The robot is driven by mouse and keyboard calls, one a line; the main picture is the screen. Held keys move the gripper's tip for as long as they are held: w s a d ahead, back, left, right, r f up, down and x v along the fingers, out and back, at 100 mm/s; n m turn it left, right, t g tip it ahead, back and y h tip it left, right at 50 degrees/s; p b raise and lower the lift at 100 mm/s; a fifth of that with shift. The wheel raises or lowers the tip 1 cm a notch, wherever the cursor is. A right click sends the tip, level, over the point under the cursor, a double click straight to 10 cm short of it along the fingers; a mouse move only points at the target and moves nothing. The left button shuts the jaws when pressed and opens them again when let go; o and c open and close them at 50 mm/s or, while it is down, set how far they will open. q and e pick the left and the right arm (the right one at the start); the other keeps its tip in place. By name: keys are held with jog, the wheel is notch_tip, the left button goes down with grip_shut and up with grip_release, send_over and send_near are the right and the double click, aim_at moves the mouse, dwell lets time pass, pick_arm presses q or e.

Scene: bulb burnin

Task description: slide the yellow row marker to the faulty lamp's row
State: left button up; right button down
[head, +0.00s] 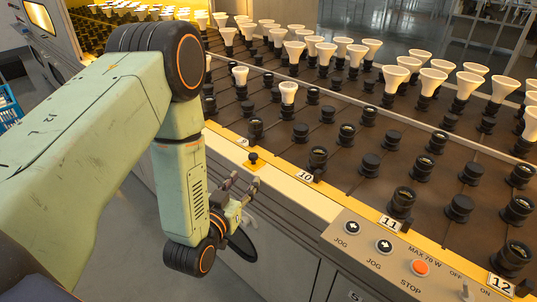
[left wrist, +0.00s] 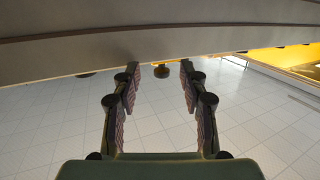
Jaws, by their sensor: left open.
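The yellow row marker (head: 253,162), a small yellow piece with a black knob, sits on the yellow front rail (head: 290,175) between the label at its left and label 10 (head: 305,176). My left gripper (head: 243,183) is open and empty, just in front of and below the marker. In the left wrist view the marker (left wrist: 161,71) shows ahead, between the open fingers (left wrist: 160,85) and apart from them. White lamps (head: 288,92) stand in sockets on the dark sloped bed. I cannot tell which lamp is faulty. My right gripper is out of view.
Labels 11 (head: 390,223) and 12 (head: 501,285) follow along the rail to the right. A control panel (head: 390,255) with JOG buttons and a red STOP button juts out at the lower right. Many front sockets (head: 319,157) are empty. Open floor lies left of the bench.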

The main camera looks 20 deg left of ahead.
aim_at(251, 158)
pick_arm(q)
jog(key=r, duration=0.1)
jog(key=t, duration=0.1)
jog(key=w+r, duration=0.1)
jog(key=shift+a+r, duration=0.25)
jog(key=shift+r, duration=0.1)
jog(key=w+b, duration=0.1)
jog(key=w, duration=0.4)
jog(key=shift+w+b, duration=0.4)
jog(key=shift+w+a, duration=0.15)
jog(key=shift+w, duration=0.35)
grip_shut()
jog(key=shift+f, duration=0.1)
